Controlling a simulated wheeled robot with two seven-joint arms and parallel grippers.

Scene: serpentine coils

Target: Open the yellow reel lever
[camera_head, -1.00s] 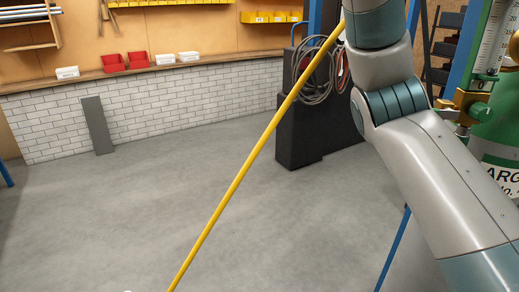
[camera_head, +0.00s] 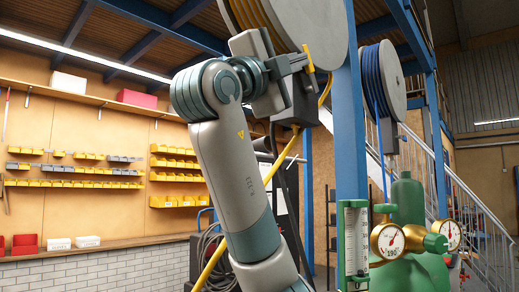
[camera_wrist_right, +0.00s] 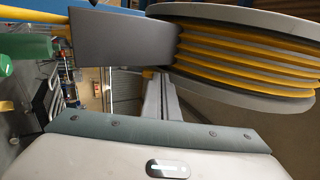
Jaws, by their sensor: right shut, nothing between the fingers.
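The yellow hose reel (camera_head: 315,25) hangs at the top middle of the head view; its grey flange and yellow coils also fill the upper right of the wrist view (camera_wrist_right: 245,62). A small yellow lever (camera_head: 309,60) stands roughly upright beside the reel, above its dark outlet box (camera_head: 298,102). My right gripper (camera_head: 303,61) is raised with its tips close to the lever; I cannot tell whether they touch it. In the wrist view its fingers (camera_wrist_right: 161,98) are together and empty, beside the reel. My left gripper is out of view.
The yellow hose (camera_head: 262,180) runs down from the reel behind my right arm. A blue post (camera_head: 347,150) stands right of the reel. A blue hose reel (camera_head: 378,80) and a green cylinder (camera_head: 408,205) with gauges are farther right. Shelves line the left wall.

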